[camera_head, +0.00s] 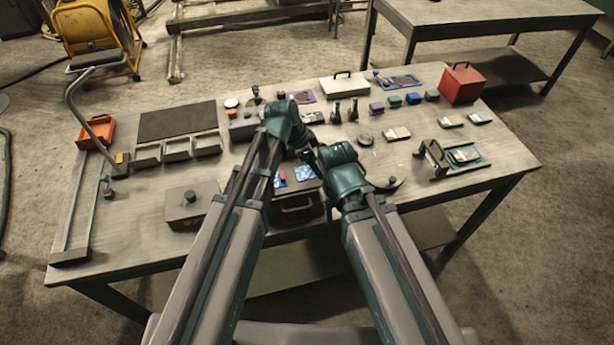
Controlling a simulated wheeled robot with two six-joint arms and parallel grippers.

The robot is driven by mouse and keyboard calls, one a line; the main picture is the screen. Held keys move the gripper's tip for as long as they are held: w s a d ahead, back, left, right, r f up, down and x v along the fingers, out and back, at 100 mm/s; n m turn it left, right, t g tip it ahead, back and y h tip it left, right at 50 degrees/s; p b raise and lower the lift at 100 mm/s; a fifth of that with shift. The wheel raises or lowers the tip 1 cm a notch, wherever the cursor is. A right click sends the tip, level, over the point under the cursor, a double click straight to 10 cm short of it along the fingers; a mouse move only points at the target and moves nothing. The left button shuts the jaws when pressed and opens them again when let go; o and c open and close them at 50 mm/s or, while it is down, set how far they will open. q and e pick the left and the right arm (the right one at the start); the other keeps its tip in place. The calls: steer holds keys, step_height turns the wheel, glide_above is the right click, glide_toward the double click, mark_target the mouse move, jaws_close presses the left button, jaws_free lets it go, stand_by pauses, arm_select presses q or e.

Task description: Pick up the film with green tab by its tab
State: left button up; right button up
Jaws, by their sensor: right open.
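Two small blue patterned pieces that look like films lie near the front middle of the table, seen between my arms. The left piece (280,180) has a pink spot on it, and the right piece (305,173) is partly covered by my arms. I cannot make out a green tab on either. My right gripper (309,156) is open, small and dark, just above the right piece. I cannot tell whether it touches it. My left arm ends at a teal joint over the table's middle, and its gripper fingers cannot be made out.
The table (130,240) holds a grey box (191,203) at left front, an orange bin (95,132), a dark mat (178,120), a red box (462,84) and a green tray (483,162) at right. Small bottles and blocks crowd the back. Bare tabletop shows at far right.

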arm_select(q)
jaws_close()
stand_by(0.3)
steer(key=shift+r, duration=0.1)
step_height(320, 180, up, 10)
steer(key=p, duration=1)
